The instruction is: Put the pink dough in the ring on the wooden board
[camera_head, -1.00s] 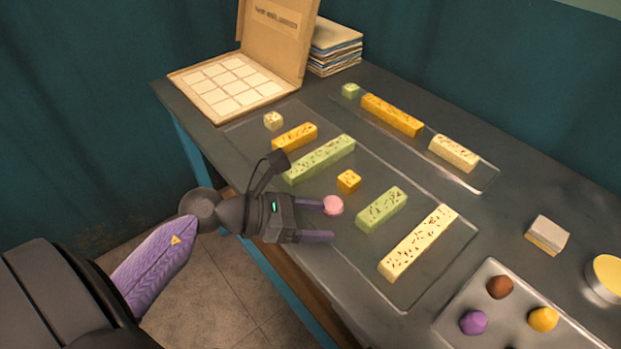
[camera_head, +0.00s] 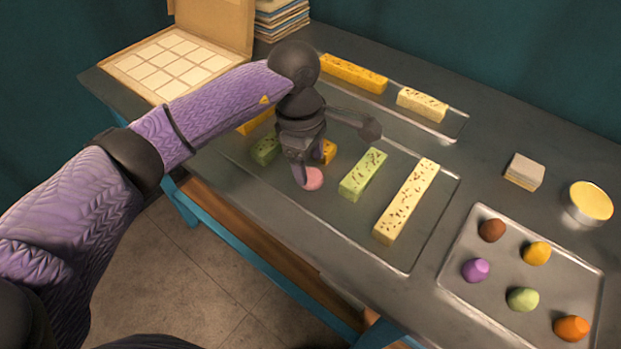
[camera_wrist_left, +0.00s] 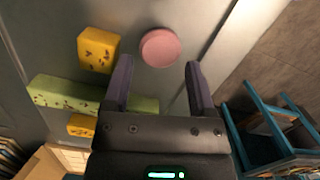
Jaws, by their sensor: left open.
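In the left wrist view the pink dough (camera_wrist_left: 160,48) shows whole, just beyond and between the tips of the open left gripper (camera_wrist_left: 157,72). Nothing is between the fingers. I cannot see a wooden board or a ring on one. My right gripper is not in view.
A green bar (camera_head: 362,174) and a cream bar (camera_head: 406,202) lie right of the dough; a yellow cube (camera_wrist_left: 98,48) lies close by. A metal tray (camera_head: 452,279) holds several coloured lumps. A tin (camera_head: 590,203) stands at right. An open box (camera_head: 180,66) stands back left.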

